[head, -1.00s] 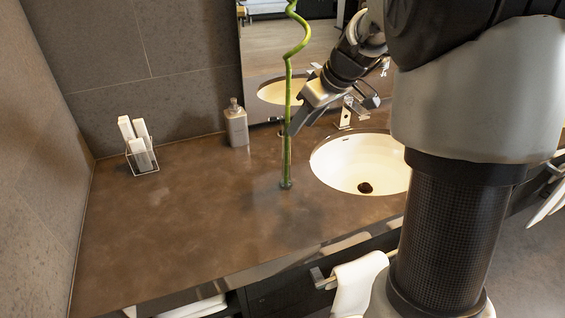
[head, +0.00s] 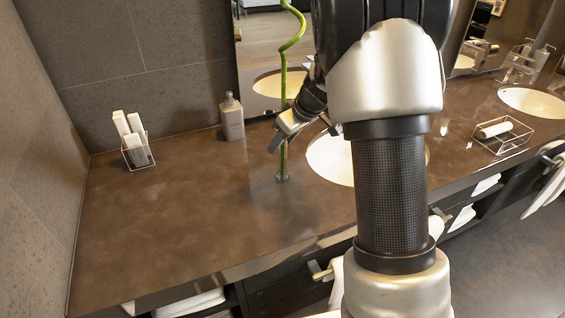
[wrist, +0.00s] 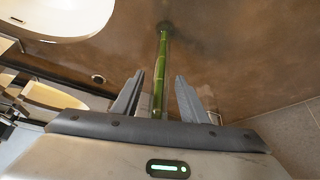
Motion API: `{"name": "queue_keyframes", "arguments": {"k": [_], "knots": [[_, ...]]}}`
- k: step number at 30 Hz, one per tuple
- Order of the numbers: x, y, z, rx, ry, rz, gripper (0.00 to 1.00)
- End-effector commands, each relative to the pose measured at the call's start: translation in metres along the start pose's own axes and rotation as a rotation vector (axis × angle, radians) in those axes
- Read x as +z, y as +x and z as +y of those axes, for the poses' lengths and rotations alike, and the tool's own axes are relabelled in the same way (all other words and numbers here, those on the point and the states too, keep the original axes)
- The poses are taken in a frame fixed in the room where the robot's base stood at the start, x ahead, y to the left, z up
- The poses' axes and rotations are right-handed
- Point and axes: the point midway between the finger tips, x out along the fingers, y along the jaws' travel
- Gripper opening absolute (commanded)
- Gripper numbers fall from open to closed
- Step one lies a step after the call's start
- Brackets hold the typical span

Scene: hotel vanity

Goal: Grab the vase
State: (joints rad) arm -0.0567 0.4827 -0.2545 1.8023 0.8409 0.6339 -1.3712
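The vase (head: 282,177) is a small, clear base on the brown counter holding a tall green bamboo stalk (head: 291,45) with a curled top. My gripper (head: 275,148) is at the stalk, above the vase base and well below the curl. In the wrist view the stalk (wrist: 162,60) runs between the two fingers of my gripper (wrist: 159,76), with gaps on both sides. The fingers are open. The base (wrist: 165,26) shows beyond the fingertips. My arm hides part of the sink in the head view.
A sink (head: 330,157) lies just right of the vase. A grey soap bottle (head: 232,118) and a wire holder with white items (head: 134,146) stand at the back left. A wire basket with a rolled towel (head: 497,130) sits right.

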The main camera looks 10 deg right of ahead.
Motion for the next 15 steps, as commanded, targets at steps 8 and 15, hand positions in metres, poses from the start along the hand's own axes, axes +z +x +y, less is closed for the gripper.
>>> {"name": "queue_keyframes", "arguments": {"k": [8, 15], "knots": [[-0.0001, -0.0002, 0.0000, 0.000, 0.000, 0.000, 0.23], [0.0000, -0.0003, 0.0000, 0.000, 0.000, 0.000, 0.00]]}}
